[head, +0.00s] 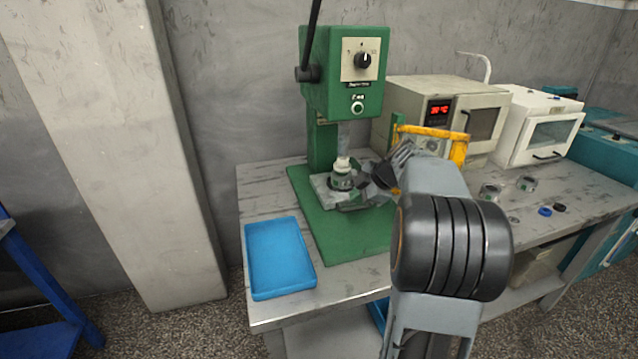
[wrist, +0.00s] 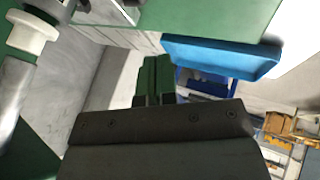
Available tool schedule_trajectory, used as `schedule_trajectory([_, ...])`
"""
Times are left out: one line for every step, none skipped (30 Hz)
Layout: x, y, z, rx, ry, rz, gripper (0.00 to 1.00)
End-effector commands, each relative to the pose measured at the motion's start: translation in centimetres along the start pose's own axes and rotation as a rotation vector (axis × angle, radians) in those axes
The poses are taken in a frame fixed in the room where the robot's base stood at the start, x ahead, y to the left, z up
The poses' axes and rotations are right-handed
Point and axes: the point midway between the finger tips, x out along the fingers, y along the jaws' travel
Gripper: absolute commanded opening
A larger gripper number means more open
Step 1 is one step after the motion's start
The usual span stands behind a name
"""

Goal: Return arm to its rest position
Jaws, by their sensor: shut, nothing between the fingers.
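My gripper shows in the wrist view (wrist: 155,75) with its two green-tipped fingers together and nothing between them. In the head view my arm reaches over the table toward the green press (head: 342,85), and the gripper end is small and dark beside the press's work area. A pale, stepped motor part (head: 342,172) stands upright on the press base under the ram. In the wrist view a white collar and metal shaft (wrist: 30,35) of the press area show at the left, apart from the fingers.
A blue tray (head: 278,258) lies at the table's left front; it also shows in the wrist view (wrist: 220,57). A yellow frame (head: 459,150) is close behind my arm. An oven (head: 403,97) and a white cabinet (head: 520,125) stand behind. Several small rings lie at the right.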

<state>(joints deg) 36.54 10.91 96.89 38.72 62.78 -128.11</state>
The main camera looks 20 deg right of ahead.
Motion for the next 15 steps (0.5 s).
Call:
schedule_trajectory([-0.2, 0.0, 0.0, 0.000, 0.000, 0.000, 0.00])
schedule_trajectory([-0.2, 0.0, 0.0, 0.001, 0.000, 0.000, 0.00])
schedule_trajectory([-0.3, 0.0, 0.0, 0.001, 0.000, 0.000, 0.00])
schedule_trajectory([-0.3, 0.0, 0.0, 0.004, 0.000, 0.000, 0.00])
schedule_trajectory([-0.3, 0.0, 0.0, 0.011, 0.000, 0.000, 0.00])
schedule_trajectory([-0.3, 0.0, 0.1, 0.030, 0.000, 0.000, 0.00])
schedule_trajectory([-0.3, 0.0, 0.1, 0.054, -0.001, 0.000, 0.00])
schedule_trajectory([-0.3, 0.0, 0.1, 0.086, -0.002, 0.001, 0.00])
schedule_trajectory([-0.3, 0.0, 0.2, 0.142, -0.006, 0.003, 0.00])
schedule_trajectory([-0.3, 0.0, 0.3, 0.195, -0.012, 0.004, 0.00])
schedule_trajectory([-0.2, -0.2, 0.5, 0.257, -0.021, -0.001, 0.00])
schedule_trajectory([0.1, -0.7, 0.8, 0.355, -0.036, -0.011, 0.00])
schedule_trajectory([0.5, -1.2, 1.2, 0.437, -0.052, -0.023, 0.00])
schedule_trajectory([0.8, -1.9, 1.6, 0.527, -0.070, -0.035, 0.00])
schedule_trajectory([1.1, -3.0, 2.0, 0.647, -0.101, -0.046, 0.00])
